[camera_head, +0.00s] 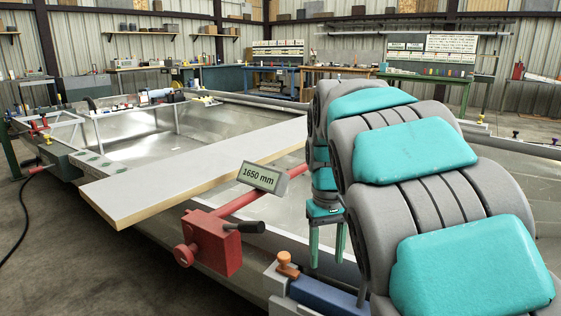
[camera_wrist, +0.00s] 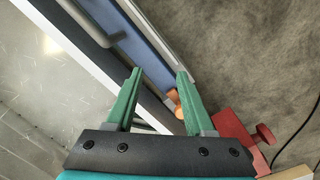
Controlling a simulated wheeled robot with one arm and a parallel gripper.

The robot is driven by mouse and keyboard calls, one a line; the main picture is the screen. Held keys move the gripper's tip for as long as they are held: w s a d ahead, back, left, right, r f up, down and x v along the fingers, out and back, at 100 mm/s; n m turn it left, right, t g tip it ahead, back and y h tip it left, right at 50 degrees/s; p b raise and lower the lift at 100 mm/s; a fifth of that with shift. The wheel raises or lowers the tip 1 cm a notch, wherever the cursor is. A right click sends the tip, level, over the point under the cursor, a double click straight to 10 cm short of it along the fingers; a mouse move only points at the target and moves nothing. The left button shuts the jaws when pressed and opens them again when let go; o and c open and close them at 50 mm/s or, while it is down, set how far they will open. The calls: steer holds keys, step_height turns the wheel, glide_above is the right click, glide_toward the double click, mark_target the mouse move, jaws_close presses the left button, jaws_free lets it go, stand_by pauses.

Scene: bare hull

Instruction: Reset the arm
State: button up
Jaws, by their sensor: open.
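My gripper (camera_head: 327,238) points down beside the hull's near edge, with its two green fingers apart and nothing between them. The wrist view shows the same open fingers (camera_wrist: 158,98) over the hull rim, with an orange knob (camera_wrist: 174,97) seen beyond and between them. My grey and teal arm is folded across the right of the head view and hides part of the hull behind it.
A red clamp (camera_head: 212,243) with a dark handle and a "1650 mm" sign (camera_head: 262,177) is left of my gripper. A long board (camera_head: 190,172) lies across the metal hull (camera_head: 140,145). A blue clamp (camera_head: 325,297) with an orange knob sits close below my gripper. Workbenches line the back.

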steer(key=s+d+f+m, duration=0.1)
steer(key=s+f, duration=0.3)
steer(key=s, duration=0.5)
steer(key=s+d+f+g, duration=0.1)
steer(key=s+f, duration=0.3)
steer(key=s, duration=0.6)
steer(key=s+d+f+m, duration=0.1)
steer(key=s+d+f, duration=0.2)
steer(key=s, duration=0.7)
steer(key=shift+s+d+f+m, duration=0.25)
steer(key=shift+f+m, duration=0.05)
steer(key=shift+f, duration=0.15)
steer(key=shift+d, duration=0.1)
